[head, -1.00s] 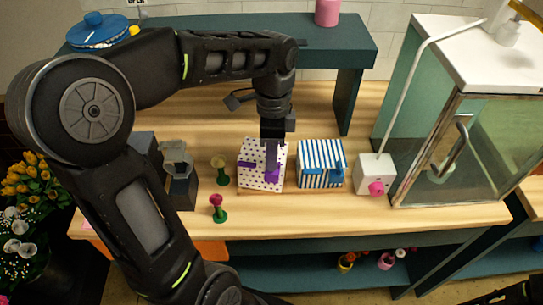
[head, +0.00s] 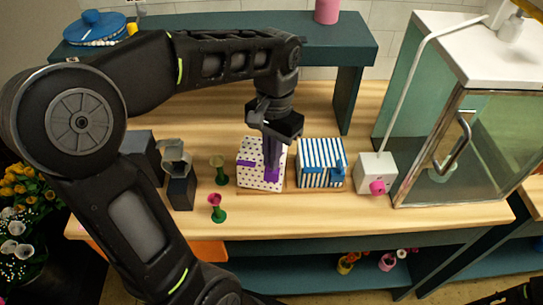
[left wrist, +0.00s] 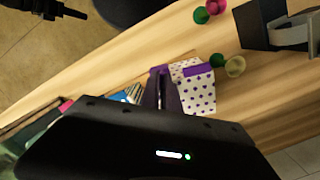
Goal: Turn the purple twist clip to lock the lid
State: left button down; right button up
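A white box with dark polka dots (head: 248,180) stands on the wooden counter, with purple fittings on its lid and front. It also shows in the left wrist view (left wrist: 202,98). The purple twist clip (head: 272,175) is at the box's front, mostly covered by my fingers. Purple shows at the fingertips in the left wrist view (left wrist: 159,69). My left gripper (head: 271,166) points down over the box, its fingers close together and seemingly shut on the clip. The exact contact is hidden. Part of my right arm (head: 520,292) shows at the lower right; its fingers are unclear.
A blue-striped box (head: 320,163) stands close on the right, then a white block with a pink knob (head: 374,170). A green stand (head: 218,171) and a pink-topped one (head: 216,208) are on the left. A glass cabinet (head: 450,140) bounds the right; a raised shelf (head: 345,45) is behind.

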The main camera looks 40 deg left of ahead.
pick_arm(q)
jog(key=n, duration=0.6)
jog(key=shift+d+b, duration=0.1)
jog(key=shift+b, duration=0.2)
jog(key=c, duration=1.6)
grip_release()
jog(key=shift+w+r, duration=0.1)
jog(key=shift+r, duration=0.35)
jog(key=r+p, duration=0.1)
jog(key=r, duration=0.1)
jog(key=r+p, duration=0.2)
jog(key=r, duration=0.1)
jog(key=shift+w+r, duration=0.25)
jog(key=shift+r, duration=0.05)
jog(key=shift+w+r+p, duration=0.1)
jog(key=shift+r+p, duration=0.6)
jog(key=shift+p, duration=0.25)
